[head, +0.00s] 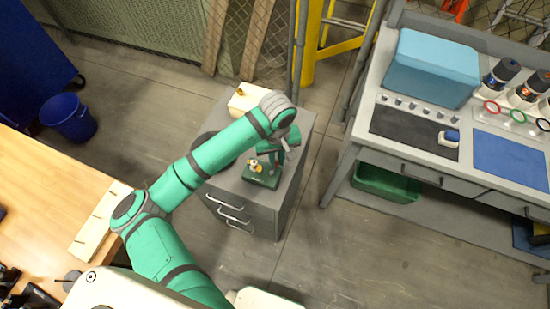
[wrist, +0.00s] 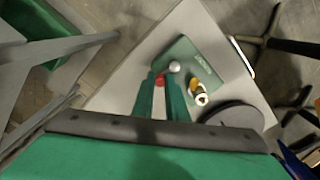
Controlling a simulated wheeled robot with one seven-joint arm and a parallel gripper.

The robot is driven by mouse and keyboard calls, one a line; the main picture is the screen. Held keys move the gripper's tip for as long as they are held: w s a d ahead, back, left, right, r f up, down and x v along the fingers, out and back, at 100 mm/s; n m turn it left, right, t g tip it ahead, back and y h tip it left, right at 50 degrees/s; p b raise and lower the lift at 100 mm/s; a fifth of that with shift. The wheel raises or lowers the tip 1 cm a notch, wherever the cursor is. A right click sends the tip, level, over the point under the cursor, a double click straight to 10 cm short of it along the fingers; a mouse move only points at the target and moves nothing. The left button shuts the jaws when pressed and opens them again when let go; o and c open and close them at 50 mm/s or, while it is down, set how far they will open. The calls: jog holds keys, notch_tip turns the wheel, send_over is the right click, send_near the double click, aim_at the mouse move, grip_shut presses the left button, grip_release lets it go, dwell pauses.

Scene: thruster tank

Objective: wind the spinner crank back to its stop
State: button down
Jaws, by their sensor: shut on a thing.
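The spinner is a small dark green box (head: 261,177) on top of a grey drawer cabinet. Its green top also shows in the wrist view (wrist: 202,65). A yellow and white piece (head: 254,165) stands on it, also in the wrist view (wrist: 198,93). My gripper (wrist: 163,80) points down over the box edge, its two green fingers close together. A small red knob (wrist: 160,82), seemingly the crank's handle, sits between the fingertips, and they are shut on it. A grey ball (wrist: 174,66) shows just beyond the fingertips. The crank arm itself is mostly hidden by the fingers.
The grey cabinet (head: 236,212) also holds a cream box (head: 243,101) at its back and a dark round disc (wrist: 232,116) beside the spinner. A workbench (head: 378,152) stands to the right, a wooden table (head: 40,190) to the left. Floor between cabinet and workbench is clear.

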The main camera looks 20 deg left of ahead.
jog(key=m, duration=0.2)
jog(key=d+m, duration=0.1)
jog(key=m, duration=0.1)
jog(key=shift+s+m, duration=0.2)
jog(key=shift+m, duration=0.1)
jog(key=m, duration=0.3)
jog(key=s+d+m, duration=0.1)
jog(key=shift+m, duration=0.3)
jog(key=m, duration=0.2)
jog(key=s+m, duration=0.1)
jog(key=m, duration=0.1)
jog(key=shift+d, duration=0.2)
jog(key=m, duration=0.4)
jog(key=shift+s, duration=0.4)
jog(key=m, duration=0.1)
jog(key=s+m, duration=0.1)
jog(key=m, duration=0.1)
jog(key=shift+m, duration=0.3)
jog(key=m, duration=0.3)
jog(key=s+a+m, duration=0.1)
jog(key=m, duration=0.1)
jog(key=shift+r+m, duration=0.1)
jog(key=shift+m, duration=0.2)
jog(key=m, duration=0.3)
jog(key=a+m, duration=0.1)
jog(key=shift+s, duration=0.25)
jog(key=shift+a+m, duration=0.25)
jog(key=shift+m, duration=0.75)
jog(key=shift+a+m, duration=0.25)
jog(key=shift+m, duration=0.75)
